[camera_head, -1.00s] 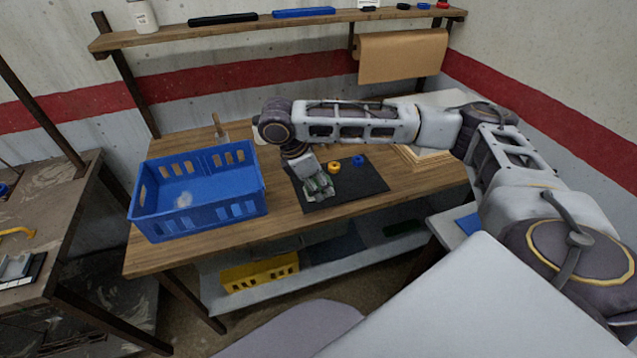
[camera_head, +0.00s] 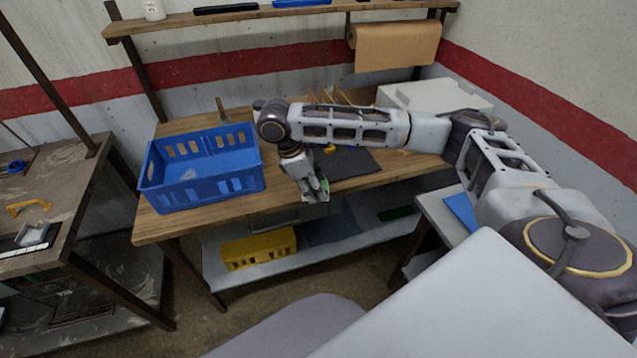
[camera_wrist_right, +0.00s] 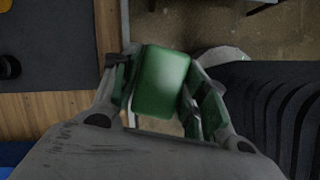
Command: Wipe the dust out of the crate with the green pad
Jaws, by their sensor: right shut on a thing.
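The blue crate (camera_head: 232,184) stands on the left part of the wooden table, open at the top. A pale dust patch (camera_head: 188,175) shows faintly on its floor. My right gripper (camera_head: 315,192) is right of the crate, at the table's front edge and pointing down. It is shut on the green pad (camera_wrist_right: 162,80), which sits between the fingers in the right wrist view. In the head view only a little of the pad shows beside the fingers. My left gripper is not in view.
A black mat (camera_head: 352,168) lies right of the crate, with a yellow ring (camera_head: 330,149) partly hidden by my arm. A yellow crate (camera_head: 259,250) stands on the lower shelf. A workbench (camera_head: 70,190) stands at the left.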

